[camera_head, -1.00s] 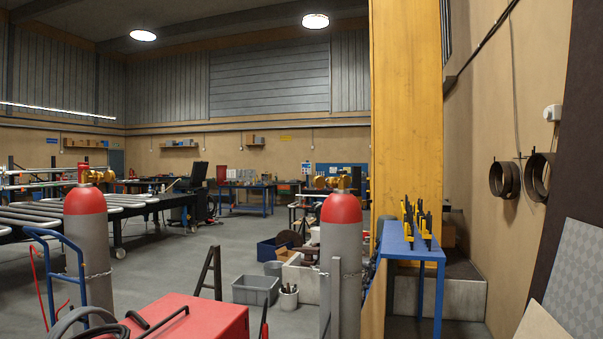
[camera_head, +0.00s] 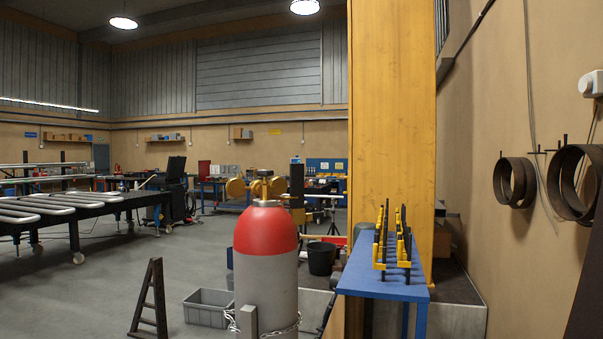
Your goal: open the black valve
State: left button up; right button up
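I cannot make out a clearly black valve. A grey gas cylinder (camera_head: 265,290) with a red shoulder (camera_head: 266,232) stands upright in the lower middle, held by a chain (camera_head: 283,330). Brass-yellow fittings (camera_head: 264,188) show just above its top, with a small dark part among them. I cannot tell whether all of these belong to the cylinder or to something behind it. Neither of my grippers is in view.
A blue table (camera_head: 385,280) with black-and-yellow clamps (camera_head: 381,245) stands right of the cylinder, beside a yellow column (camera_head: 390,130). A grey crate (camera_head: 208,308) and dark step frame (camera_head: 150,300) stand left. Open floor (camera_head: 95,295) lies farther left.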

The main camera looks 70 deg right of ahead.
aim_at(264, 173)
jog(key=l, duration=0.6)
jog(key=l+z, duration=0.15)
jog(key=l, duration=0.45)
jog(key=i+l, duration=0.1)
jog(key=l, duration=0.5)
jog(key=l+z, duration=0.15)
jog(key=l, duration=0.45)
jog(key=i+l, duration=0.15)
jog(key=l, duration=0.45)
jog(key=k+z, duration=0.05)
